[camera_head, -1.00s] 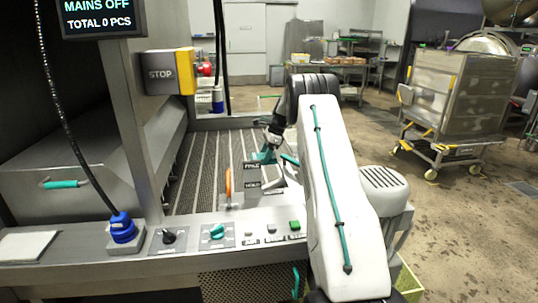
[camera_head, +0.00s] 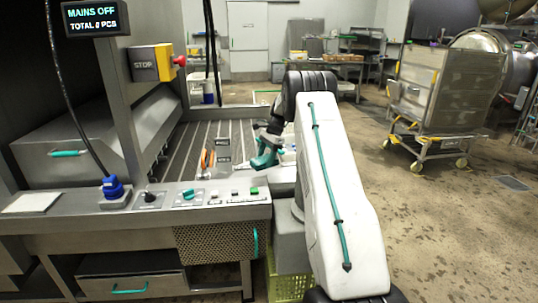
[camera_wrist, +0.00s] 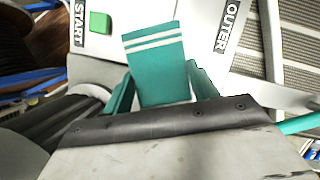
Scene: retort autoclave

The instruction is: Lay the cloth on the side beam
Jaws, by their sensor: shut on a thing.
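My gripper (camera_head: 266,158) is above the right front corner of the machine, seen small in the head view. In the wrist view my gripper (camera_wrist: 160,92) has its teal fingers shut on a flat teal cloth (camera_wrist: 156,52) with white stripes. The cloth stands out past the fingertips, over a pale metal surface. That surface, which looks like the side beam (camera_wrist: 200,22), carries an OUTER label beside the slatted bed. In the head view my arm hides much of this corner, and I cannot tell whether the cloth touches the surface.
The control panel (camera_head: 172,200) has knobs and buttons; a green button (camera_wrist: 100,22) is close to the cloth. An orange part (camera_head: 206,158) stands on the slatted bed (camera_head: 225,132). A white pad (camera_head: 32,203) lies at far left. A wheeled cart (camera_head: 440,95) stands right, with open floor before it.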

